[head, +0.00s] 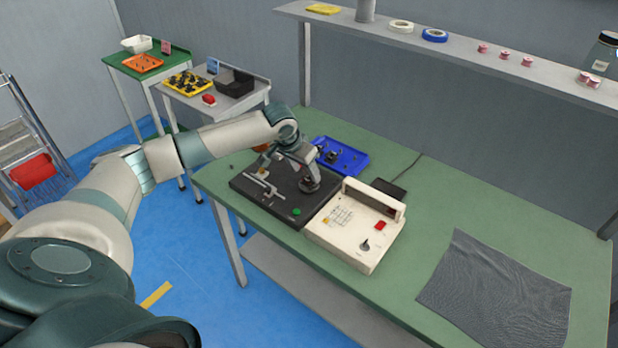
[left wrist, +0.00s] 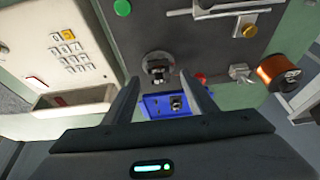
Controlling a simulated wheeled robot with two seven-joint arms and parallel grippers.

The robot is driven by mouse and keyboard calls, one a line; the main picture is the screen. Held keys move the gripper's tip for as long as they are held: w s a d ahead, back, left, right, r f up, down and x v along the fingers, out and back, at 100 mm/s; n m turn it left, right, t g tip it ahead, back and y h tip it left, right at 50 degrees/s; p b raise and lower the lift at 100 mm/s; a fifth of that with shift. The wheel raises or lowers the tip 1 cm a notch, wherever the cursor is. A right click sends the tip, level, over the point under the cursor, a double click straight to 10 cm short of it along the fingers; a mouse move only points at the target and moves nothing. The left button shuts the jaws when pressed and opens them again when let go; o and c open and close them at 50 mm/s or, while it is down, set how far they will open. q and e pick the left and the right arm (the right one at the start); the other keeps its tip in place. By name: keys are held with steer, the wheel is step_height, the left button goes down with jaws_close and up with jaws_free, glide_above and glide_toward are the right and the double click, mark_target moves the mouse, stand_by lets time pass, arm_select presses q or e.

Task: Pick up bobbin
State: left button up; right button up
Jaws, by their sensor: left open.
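My left gripper (head: 312,168) is above the black winder base (head: 262,184), and its fingers are apart with nothing held between them. In the left wrist view the open fingertips (left wrist: 159,82) stand either side of a round grey fitting with a dark part on it (left wrist: 158,67); I cannot tell whether that part is a bobbin. A blue tray (head: 352,165) behind the base holds small dark pieces, perhaps bobbins. The tray also shows between the fingers in the wrist view (left wrist: 152,107), with a dark piece (left wrist: 177,103) in it. My right gripper is not in view.
A cream control box (head: 345,232) stands right of the base. A copper wire spool (left wrist: 279,73) is beside the base. A grey cloth (head: 495,290) lies on the green bench (head: 430,215). A shelf (head: 460,58) runs along the wall. A yellow tray (head: 172,90) sits on a side table.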

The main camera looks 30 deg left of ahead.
mark_target(309, 180)
arm_select(q)
steer(key=shift+x, duration=1.4)
steer(key=c, duration=1.1)
